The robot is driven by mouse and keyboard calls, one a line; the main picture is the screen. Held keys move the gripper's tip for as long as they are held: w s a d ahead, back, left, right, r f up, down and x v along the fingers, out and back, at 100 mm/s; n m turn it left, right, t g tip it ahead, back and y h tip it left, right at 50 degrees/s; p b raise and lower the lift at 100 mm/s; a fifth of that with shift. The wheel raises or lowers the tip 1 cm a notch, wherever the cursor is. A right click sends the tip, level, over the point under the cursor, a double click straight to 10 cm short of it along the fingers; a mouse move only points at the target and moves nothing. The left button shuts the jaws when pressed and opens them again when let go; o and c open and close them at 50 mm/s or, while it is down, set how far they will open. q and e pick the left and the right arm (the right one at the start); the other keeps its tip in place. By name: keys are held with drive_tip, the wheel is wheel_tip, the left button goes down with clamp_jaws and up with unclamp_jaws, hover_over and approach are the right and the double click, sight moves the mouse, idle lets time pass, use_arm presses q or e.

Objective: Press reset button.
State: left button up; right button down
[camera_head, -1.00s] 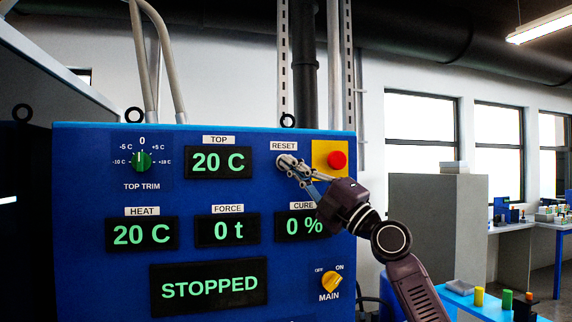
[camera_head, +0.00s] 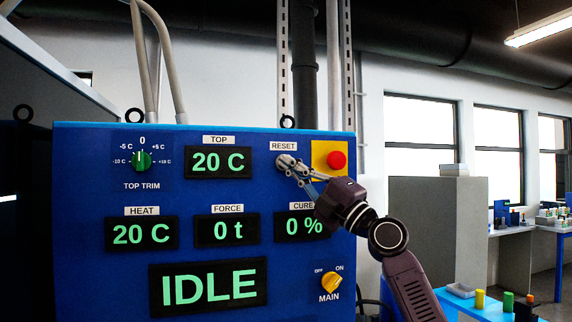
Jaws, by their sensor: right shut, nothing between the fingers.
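The blue control panel (camera_head: 90,185) fills the left and middle of the head view. The RESET label (camera_head: 284,146) is near its upper right. My right gripper (camera_head: 287,163) is shut and empty, with its fingertips at the spot just below that label. The fingers cover the reset button, so I cannot see the button itself. The large status display (camera_head: 208,287) reads IDLE in green. My left gripper is not in view.
A red button on a yellow plate (camera_head: 322,163) sits just right of my fingers. The yellow MAIN knob (camera_head: 331,283) is below my wrist, and the green TOP TRIM knob (camera_head: 142,159) is at upper left. A blue table (camera_head: 470,304) with small blocks stands at lower right.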

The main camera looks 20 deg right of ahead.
drive_tip(key=shift+s+b, duration=0.35)
drive_tip(key=shift+s, duration=0.55)
drive_tip(key=shift+f, duration=0.1)
drive_tip(key=s+b, duration=0.1)
drive_tip(key=s, duration=0.4)
drive_tip(key=shift+d, duration=0.1)
idle(0.6)
